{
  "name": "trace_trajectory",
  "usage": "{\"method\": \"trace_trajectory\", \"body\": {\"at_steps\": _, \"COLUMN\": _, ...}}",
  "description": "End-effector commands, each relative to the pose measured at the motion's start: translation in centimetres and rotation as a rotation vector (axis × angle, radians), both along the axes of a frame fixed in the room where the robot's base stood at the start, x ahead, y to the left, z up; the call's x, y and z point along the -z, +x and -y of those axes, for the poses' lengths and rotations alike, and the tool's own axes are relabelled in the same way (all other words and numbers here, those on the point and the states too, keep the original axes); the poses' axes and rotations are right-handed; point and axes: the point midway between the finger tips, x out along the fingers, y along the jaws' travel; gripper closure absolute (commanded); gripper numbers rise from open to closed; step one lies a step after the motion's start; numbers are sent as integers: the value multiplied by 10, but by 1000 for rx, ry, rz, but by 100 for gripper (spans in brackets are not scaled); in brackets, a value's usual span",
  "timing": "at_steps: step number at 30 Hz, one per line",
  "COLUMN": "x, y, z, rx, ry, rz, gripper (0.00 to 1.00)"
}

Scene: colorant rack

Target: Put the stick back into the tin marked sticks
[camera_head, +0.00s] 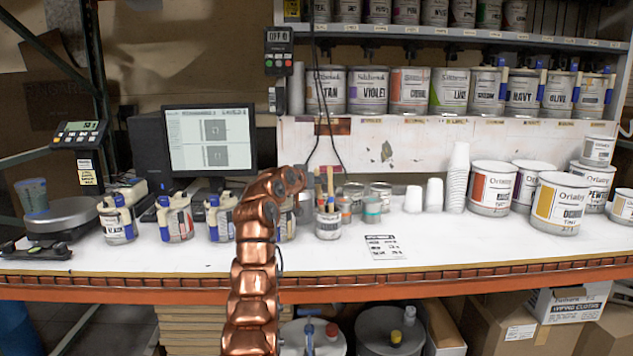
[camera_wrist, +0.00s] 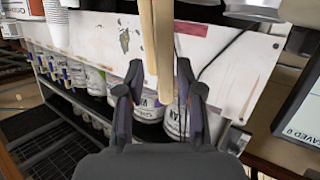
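In the wrist view my gripper (camera_wrist: 160,76) has its two dark fingers spread apart. Two pale wooden sticks (camera_wrist: 164,45) come in from the top edge, side by side, and their ends lie between the fingers. I see gaps between the sticks and the fingers, with no clear grip on either. In the head view a small tin (camera_head: 328,224) with upright sticks (camera_head: 331,183) stands on the bench, just right of my copper arm. Its label is too small to read. My gripper is mostly hidden by the arm there.
Other small tins (camera_head: 372,210) stand right of the stick tin, then white cups (camera_head: 457,180) and large paint cans (camera_head: 558,205). Handled cans (camera_head: 174,220) and a monitor (camera_head: 209,140) are to the left. A printed sheet (camera_head: 385,247) lies in front; the bench around it is clear.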

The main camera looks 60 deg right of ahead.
Motion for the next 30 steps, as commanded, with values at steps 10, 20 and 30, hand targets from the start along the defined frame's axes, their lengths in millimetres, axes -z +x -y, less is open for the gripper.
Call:
{"method": "trace_trajectory", "body": {"at_steps": 10, "x": 0, "y": 0, "z": 0, "rx": 0, "ry": 0, "rz": 0, "gripper": 53}}
{"method": "trace_trajectory", "body": {"at_steps": 20, "x": -3, "y": -2, "z": -17, "rx": 2, "ry": 1, "rz": -1, "gripper": 53}}
{"method": "trace_trajectory", "body": {"at_steps": 30, "x": -15, "y": -5, "z": -57, "rx": -1, "ry": -4, "rz": 0, "gripper": 53}}
